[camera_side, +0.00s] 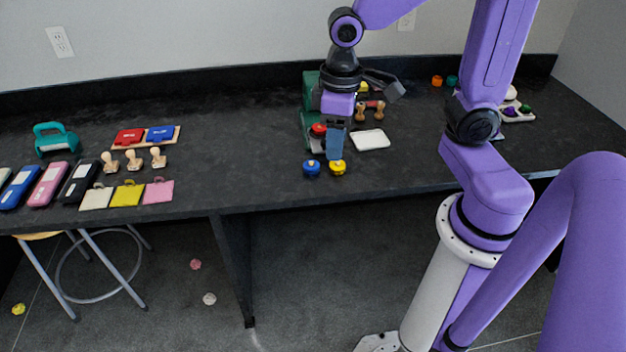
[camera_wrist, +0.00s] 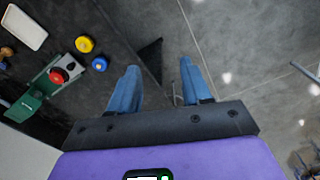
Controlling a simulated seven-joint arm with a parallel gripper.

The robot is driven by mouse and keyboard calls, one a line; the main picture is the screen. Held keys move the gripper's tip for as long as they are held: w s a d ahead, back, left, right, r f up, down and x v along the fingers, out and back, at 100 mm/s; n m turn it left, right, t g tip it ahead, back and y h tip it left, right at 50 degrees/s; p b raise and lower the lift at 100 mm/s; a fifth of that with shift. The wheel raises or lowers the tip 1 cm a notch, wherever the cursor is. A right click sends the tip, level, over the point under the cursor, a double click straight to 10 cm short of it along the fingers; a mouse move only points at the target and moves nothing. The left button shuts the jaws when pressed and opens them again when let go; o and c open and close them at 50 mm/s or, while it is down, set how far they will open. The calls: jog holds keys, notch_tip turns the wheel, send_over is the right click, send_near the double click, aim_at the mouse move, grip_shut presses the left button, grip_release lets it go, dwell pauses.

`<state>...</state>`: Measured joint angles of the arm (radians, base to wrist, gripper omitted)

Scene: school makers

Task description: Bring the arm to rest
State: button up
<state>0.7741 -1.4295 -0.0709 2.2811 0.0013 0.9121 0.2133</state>
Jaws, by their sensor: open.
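My gripper (camera_side: 334,143) hangs from the purple arm over the right part of the black table, pointing down, in the side view. In the wrist view my gripper (camera_wrist: 157,85) shows two blue fingers spread apart with nothing between them. Beyond the fingers the wrist view shows the table edge and the grey floor. A blue knob-like piece (camera_side: 312,168) and a yellow one (camera_side: 337,168) sit on the table near the front edge, just below the fingers in the side view. In the wrist view they lie left of the fingers.
A green device (camera_side: 309,92) with a red knob stands behind the gripper, partly hidden. A white tray (camera_side: 370,139) lies to its right. Wooden stamps (camera_side: 134,160), coloured pads (camera_side: 127,195) and cases (camera_side: 49,184) fill the table's left side. The table (camera_side: 240,150) between is clear.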

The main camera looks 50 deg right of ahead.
jog(key=s+n, duration=0.7)
jog(key=s, duration=0.5)
jog(key=shift+s+f+n, duration=0.15)
jog(key=shift+s+n, duration=0.05)
jog(key=shift+n, duration=0.1)
